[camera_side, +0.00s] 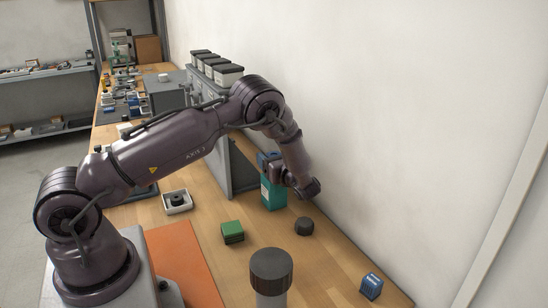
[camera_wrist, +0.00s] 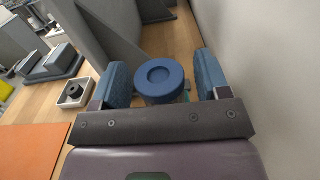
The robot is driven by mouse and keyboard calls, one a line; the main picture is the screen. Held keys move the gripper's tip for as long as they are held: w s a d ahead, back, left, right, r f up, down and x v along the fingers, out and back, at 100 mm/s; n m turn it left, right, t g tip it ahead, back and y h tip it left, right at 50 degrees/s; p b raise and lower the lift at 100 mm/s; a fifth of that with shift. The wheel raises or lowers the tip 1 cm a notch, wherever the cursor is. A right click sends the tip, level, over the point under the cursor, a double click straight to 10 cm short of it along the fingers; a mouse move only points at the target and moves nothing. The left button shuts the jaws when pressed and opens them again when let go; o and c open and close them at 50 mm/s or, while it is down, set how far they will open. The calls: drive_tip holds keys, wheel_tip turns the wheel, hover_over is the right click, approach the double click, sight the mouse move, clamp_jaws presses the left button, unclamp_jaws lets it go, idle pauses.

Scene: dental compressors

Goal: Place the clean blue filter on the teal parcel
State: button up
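The blue round filter (camera_wrist: 160,78), with a ring-shaped recess in its top, is between my gripper's two blue finger pads in the wrist view. A narrow gap shows on each side of it. My gripper (camera_wrist: 162,82) looks open around the filter. In the side view my gripper (camera_side: 270,160) points down at the top of the teal parcel (camera_side: 273,195), which stands upright by the grey panel. A small teal patch shows below the filter in the wrist view. The filter's underside is hidden, so its contact with the parcel cannot be seen.
A white tray with a dark ring (camera_side: 177,202), a green block (camera_side: 232,232), a dark round knob (camera_side: 304,226) and a blue box (camera_side: 371,286) lie around. An orange mat (camera_side: 185,272) and a dark-capped cylinder (camera_side: 270,270) are in front. The grey panel (camera_side: 241,170) and wall are close.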

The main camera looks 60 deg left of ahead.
drive_tip(key=shift+r, duration=0.1)
drive_tip(key=d, duration=1.2)
drive_tip(key=s+d+r+n+g+h, duration=0.2)
drive_tip(key=s+d+r+n+h, duration=0.1)
drive_tip(key=s+r+n+h, duration=0.95)
drive_tip(key=s+d+r+n+t+h, duration=0.5)
drive_tip(key=s+d+r+t, duration=0.2)
drive_tip(key=s+d+r, duration=0.2)
drive_tip(key=s+d, duration=0.1)
drive_tip(key=s, duration=0.1)
drive_tip(key=shift+s+d+t, duration=0.25)
drive_tip(key=shift+s+t, duration=0.05)
drive_tip(key=shift+s, duration=0.05)
